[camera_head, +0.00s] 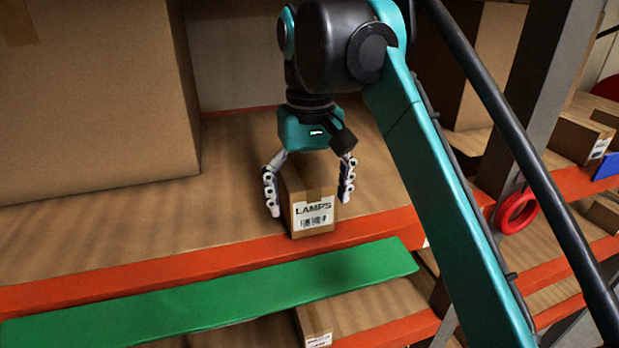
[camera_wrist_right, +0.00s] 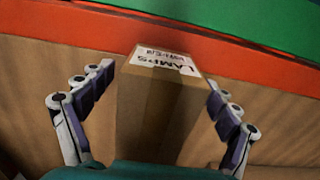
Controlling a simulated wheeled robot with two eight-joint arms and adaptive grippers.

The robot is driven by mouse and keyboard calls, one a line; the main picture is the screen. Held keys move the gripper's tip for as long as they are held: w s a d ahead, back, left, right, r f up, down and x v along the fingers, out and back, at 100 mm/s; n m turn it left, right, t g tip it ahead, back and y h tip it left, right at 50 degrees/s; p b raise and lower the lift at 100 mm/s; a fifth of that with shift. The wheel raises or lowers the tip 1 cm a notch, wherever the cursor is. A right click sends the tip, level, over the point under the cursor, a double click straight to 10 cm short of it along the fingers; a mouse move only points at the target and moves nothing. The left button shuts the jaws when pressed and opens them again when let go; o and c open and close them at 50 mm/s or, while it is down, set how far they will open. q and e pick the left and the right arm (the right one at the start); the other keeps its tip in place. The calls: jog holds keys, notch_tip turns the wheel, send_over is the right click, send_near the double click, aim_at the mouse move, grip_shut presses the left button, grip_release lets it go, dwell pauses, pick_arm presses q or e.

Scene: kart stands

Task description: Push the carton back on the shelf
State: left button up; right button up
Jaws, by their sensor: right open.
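A small brown carton (camera_head: 308,190) with a white LAMPS label stands on the wooden shelf (camera_head: 120,218), close to its orange front edge. My right gripper (camera_head: 309,196) is open and comes down from above, with one finger on each side of the carton. In the right wrist view the carton (camera_wrist_right: 160,105) lies between the two spread fingers (camera_wrist_right: 155,110), its label toward the orange edge. Whether a finger touches the carton I cannot tell. My left gripper is not in view.
A large carton (camera_head: 95,95) stands at the left on the same shelf. A green bar (camera_head: 215,290) runs along below the orange edge (camera_head: 150,268). A grey upright post and a red ring (camera_head: 515,212) are at the right. Another carton (camera_head: 315,325) sits on the shelf below.

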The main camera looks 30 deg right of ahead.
jog(key=shift+w+f, duration=0.4)
jog(key=shift+f, duration=0.1)
jog(key=shift+s, duration=0.2)
jog(key=shift+c, duration=0.3)
jog(key=shift+r, duration=0.1)
jog(key=c, duration=1.6)
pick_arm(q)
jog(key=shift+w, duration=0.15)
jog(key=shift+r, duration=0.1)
pick_arm(e)
jog(key=shift+w, duration=0.1)
